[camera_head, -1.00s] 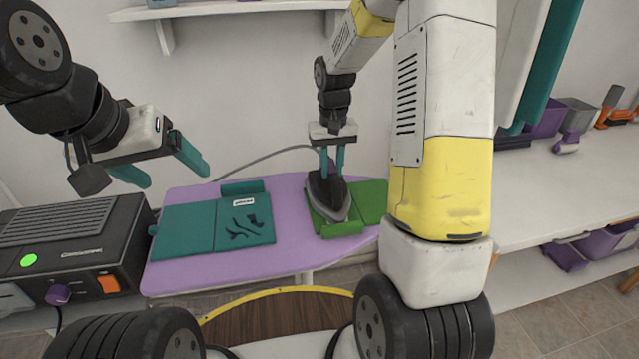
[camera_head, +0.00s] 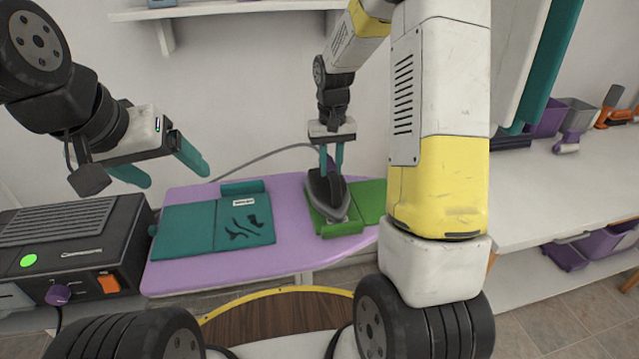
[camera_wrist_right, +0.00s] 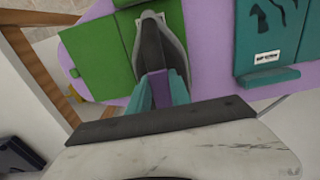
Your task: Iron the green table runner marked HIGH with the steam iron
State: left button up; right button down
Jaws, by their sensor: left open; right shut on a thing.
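The green table runner (camera_head: 370,203) lies on the right part of the purple ironing board (camera_head: 290,254). The dark steam iron (camera_head: 327,197) sits over the runner's left part, its tip toward the front edge. My right gripper (camera_head: 332,170) is shut on the iron's handle from above. The right wrist view also shows the iron (camera_wrist_right: 151,45) on the runner (camera_wrist_right: 102,60), with the fingers around the purple handle (camera_wrist_right: 160,88). Any HIGH label is hidden or too small to read. My left gripper (camera_head: 165,172) is open and empty, raised above the board's left end.
A teal cloth (camera_head: 183,230) with dark marks and a white label lies on the board's left part. A black station (camera_head: 75,250) with a green light, orange switch and purple knob stands at left. A grey hose runs behind the iron. A white counter (camera_head: 570,195) is at right.

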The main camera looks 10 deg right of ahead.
jog(key=shift+s, duration=0.55)
jog(key=shift+r, duration=0.1)
jog(key=shift+w, duration=0.1)
jog(key=shift+w, duration=1.8)
jog(key=shift+s, duration=1.8)
